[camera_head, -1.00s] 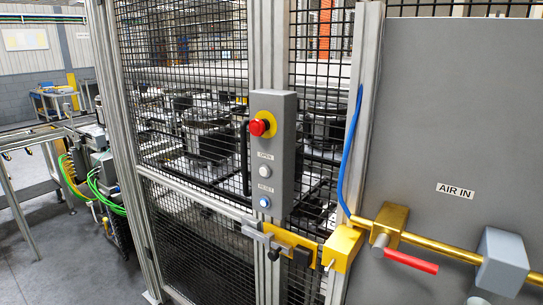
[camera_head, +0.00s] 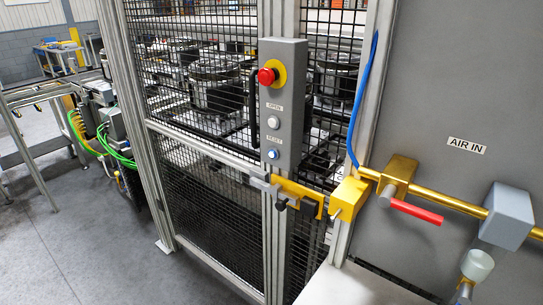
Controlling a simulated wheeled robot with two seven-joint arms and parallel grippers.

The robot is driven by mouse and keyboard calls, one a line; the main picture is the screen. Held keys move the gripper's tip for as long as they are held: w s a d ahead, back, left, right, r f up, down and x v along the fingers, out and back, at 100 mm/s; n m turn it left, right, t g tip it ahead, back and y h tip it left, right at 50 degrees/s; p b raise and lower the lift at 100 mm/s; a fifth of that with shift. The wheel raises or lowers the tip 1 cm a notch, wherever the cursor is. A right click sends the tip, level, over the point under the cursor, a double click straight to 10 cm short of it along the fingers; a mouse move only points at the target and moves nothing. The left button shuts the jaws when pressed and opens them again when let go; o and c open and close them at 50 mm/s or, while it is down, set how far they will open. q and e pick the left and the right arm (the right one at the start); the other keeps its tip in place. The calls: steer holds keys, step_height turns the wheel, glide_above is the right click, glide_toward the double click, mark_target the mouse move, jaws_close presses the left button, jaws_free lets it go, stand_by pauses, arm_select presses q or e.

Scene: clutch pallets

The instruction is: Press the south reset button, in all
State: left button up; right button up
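The reset button (camera_head: 273,155) is a small blue round button under a RESET label, low on a grey upright control box (camera_head: 291,105). A white button (camera_head: 273,123) under an OPEN label sits above it. A red mushroom button (camera_head: 267,77) on a yellow disc is near the top of the box. The box is mounted on the aluminium post of a mesh guard. No marking tells whether this is the south one. Neither of my grippers is in view, and nothing touches the buttons.
A yellow latch (camera_head: 297,194) sits just below the box. To its right are a brass pipe with a red lever (camera_head: 416,212), a grey block (camera_head: 507,216) and a grey AIR IN panel (camera_head: 450,100). Free grey floor (camera_head: 75,240) lies at lower left.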

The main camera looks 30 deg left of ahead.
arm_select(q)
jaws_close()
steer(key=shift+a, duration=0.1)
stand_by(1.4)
